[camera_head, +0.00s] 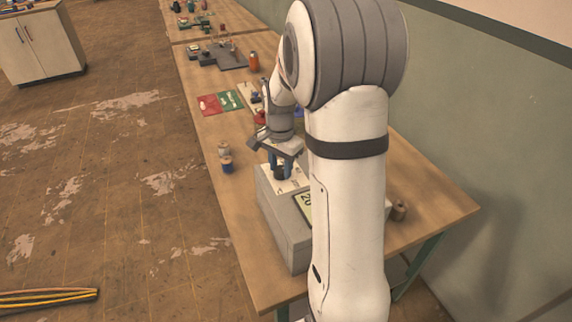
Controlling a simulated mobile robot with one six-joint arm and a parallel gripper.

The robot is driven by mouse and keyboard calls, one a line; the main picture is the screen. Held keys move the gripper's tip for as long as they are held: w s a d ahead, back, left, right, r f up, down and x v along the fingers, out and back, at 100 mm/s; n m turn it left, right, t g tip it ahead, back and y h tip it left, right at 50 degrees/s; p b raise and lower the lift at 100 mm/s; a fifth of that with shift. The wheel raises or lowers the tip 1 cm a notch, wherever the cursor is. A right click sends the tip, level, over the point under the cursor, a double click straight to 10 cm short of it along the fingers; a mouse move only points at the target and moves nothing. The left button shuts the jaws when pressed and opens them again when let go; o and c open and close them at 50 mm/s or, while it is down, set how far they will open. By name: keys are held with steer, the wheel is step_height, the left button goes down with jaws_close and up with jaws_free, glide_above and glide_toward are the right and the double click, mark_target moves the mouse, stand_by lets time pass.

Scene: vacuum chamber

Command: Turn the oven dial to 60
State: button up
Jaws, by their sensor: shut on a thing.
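The oven (284,232) is a grey box standing on the wooden bench near its front end. Its top has a light panel with a dark dial (280,174) and a greenish display (304,206), partly hidden by my arm; "20" seems to show on it, turned sideways. My gripper (280,168) points down over the panel. Its blue fingers are shut on the dial, one on each side. The dial's marks are too small to read.
Two spools (226,164) stand left of the oven near the bench edge (236,226). A brown spool (398,210) is at the right. The wall is at the right.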

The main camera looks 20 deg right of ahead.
mark_target(281, 169)
stand_by(0.3)
steer(key=o, duration=1)
steer(key=shift+r, duration=0.1)
step_height(281, 169, up, 8)
steer(key=shift+f+b, duration=0.2)
steer(key=shift+b, duration=0.25)
